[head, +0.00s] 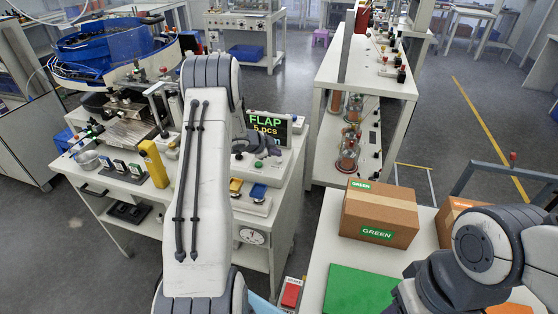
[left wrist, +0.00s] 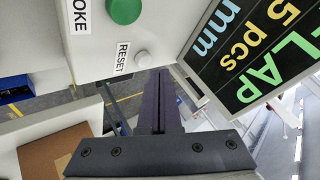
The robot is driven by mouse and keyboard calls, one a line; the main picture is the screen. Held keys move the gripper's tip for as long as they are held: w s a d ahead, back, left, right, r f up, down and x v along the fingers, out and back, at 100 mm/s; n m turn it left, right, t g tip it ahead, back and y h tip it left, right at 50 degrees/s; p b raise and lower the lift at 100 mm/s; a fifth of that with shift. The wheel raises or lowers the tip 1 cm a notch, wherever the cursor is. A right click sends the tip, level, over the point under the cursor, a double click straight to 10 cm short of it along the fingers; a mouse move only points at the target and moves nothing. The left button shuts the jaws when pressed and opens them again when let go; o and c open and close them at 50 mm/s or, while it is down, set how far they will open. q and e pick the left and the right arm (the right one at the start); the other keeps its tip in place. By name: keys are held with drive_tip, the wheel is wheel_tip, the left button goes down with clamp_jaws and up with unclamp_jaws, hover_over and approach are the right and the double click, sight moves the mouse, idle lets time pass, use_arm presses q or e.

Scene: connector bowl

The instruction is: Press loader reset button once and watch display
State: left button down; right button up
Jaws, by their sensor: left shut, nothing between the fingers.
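The loader's reset button (left wrist: 142,60) is a small pale round knob beside a RESET label (left wrist: 122,60) in the left wrist view. My left gripper (left wrist: 163,74) is shut and empty. Its tips appear just beside and below the button in the picture; I cannot tell how far apart they are in depth. The display (head: 268,126) is lit, with FLAP in green and 5 pcs in yellow in the head view. The same display (left wrist: 262,45) also shows mm in blue in the left wrist view. In the head view my left arm hides the button. My right gripper is out of view.
A larger green button (left wrist: 124,10) sits near the reset button. A yellow block (head: 153,163) and small boxes stand on the loader bench. A brown carton (head: 378,213) and green mat (head: 357,291) are on the right table. A blue bowl feeder (head: 112,45) stands behind left.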

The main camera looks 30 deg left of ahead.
sight(276, 163)
use_arm(q)
drive_tip(key=shift+f, duration=0.1)
drive_tip(key=shift+f, duration=0.3)
drive_tip(key=shift+f+b, duration=0.4)
drive_tip(key=shift+f, duration=0.15)
idle(0.8)
drive_tip(key=shift+r, duration=0.15)
drive_tip(key=shift+r+p, duration=0.8)
drive_tip(key=shift+p, duration=0.2)
wheel_tip(276, 163, up, 5)
drive_tip(key=p, duration=0.5)
